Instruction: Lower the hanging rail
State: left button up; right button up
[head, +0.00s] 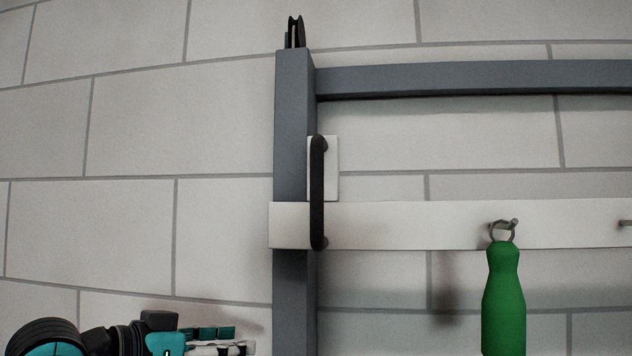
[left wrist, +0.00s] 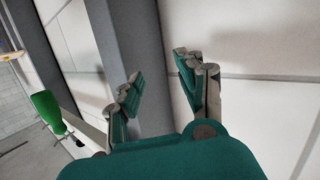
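The hanging rail (head: 400,224) is a white horizontal batten crossing a grey upright post (head: 293,130). A black vertical bar handle (head: 317,195) sits at its left end, in front of a white plate (head: 331,165). A green bottle (head: 503,300) hangs by a ring from a peg on the rail; its bottom is cut off. My left gripper (head: 236,342) is at the lower left, left of the post and below the rail, apart from the handle. In the left wrist view its fingers (left wrist: 160,75) are spread and empty; the bottle (left wrist: 46,108) shows beyond. My right gripper is not in view.
A grey top bar (head: 470,78) joins the post above the rail. A dark clip-like piece (head: 296,31) sticks up at the post's top. A second peg (head: 625,223) is at the right edge. The pale block wall is bare left of the post.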

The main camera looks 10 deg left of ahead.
pick_arm(q)
jog(key=s+d+r+m+g+h, duration=0.1)
jog(key=s+r+m+h, duration=0.15)
jog(key=r, duration=0.45)
jog(key=s+d+r+m+h, duration=0.15)
jog(key=s+r, duration=0.25)
jog(key=r, duration=0.4)
jog(key=m+g+h, duration=0.2)
send_near(311, 182)
jog(key=x, duration=1)
jog(key=shift+d, duration=0.1)
jog(key=shift+w+d, duration=0.15)
jog(key=shift+w, duration=0.15)
jog(key=shift+c, duration=0.5)
grip_shut()
jog(key=shift+d, duration=0.15)
